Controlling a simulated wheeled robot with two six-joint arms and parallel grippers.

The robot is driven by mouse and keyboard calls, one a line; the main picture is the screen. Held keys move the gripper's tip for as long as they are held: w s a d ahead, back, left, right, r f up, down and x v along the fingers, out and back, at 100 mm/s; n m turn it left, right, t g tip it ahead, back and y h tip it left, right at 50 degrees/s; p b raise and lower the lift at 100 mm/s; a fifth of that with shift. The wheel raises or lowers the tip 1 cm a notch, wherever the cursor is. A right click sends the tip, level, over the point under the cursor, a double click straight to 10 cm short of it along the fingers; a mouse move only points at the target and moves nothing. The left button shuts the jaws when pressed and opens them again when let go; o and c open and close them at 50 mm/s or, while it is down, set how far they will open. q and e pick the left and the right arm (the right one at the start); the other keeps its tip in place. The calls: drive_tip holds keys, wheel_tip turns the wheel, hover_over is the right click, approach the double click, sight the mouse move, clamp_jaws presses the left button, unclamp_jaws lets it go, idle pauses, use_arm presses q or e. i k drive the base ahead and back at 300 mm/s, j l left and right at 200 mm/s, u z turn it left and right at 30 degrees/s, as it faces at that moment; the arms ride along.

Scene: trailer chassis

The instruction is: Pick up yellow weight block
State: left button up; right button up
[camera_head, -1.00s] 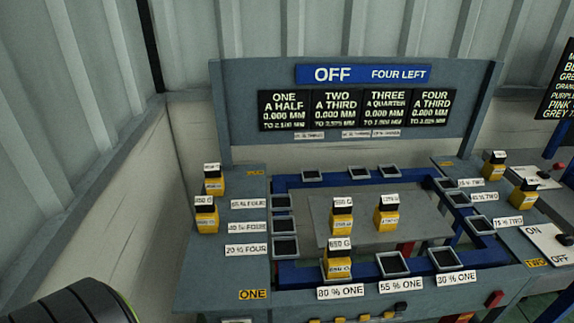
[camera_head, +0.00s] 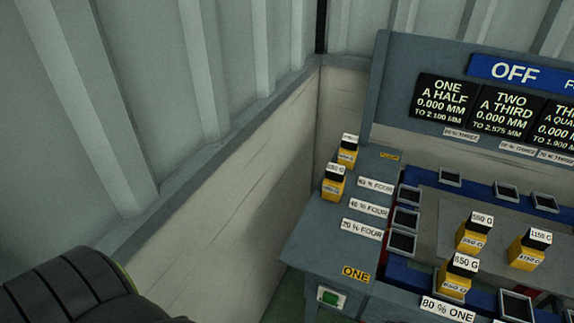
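Several yellow weight blocks with black tops and white gram labels are in view. One block (camera_head: 334,184) and another behind it (camera_head: 347,153) stand on the left grey side table (camera_head: 310,243). A block labelled 650 G (camera_head: 455,279) stands at the front blue rail, by the 80 % ONE label. Two more blocks (camera_head: 473,236) and (camera_head: 529,251) stand on the grey middle plate. A dark rounded part of my own arm fills the lower left corner. Neither gripper shows.
Empty square trays (camera_head: 402,243) line the blue frame (camera_head: 408,274). A dark board with an OFF sign (camera_head: 515,72) stands behind. A corrugated wall with a pale lower panel (camera_head: 235,215) bounds the left. A green button (camera_head: 330,297) is on the side table's front.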

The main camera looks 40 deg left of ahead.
sight(332, 185)
drive_tip(key=k+u, duration=0.1)
drive_tip(key=u, duration=0.65)
drive_tip(key=i, duration=0.1)
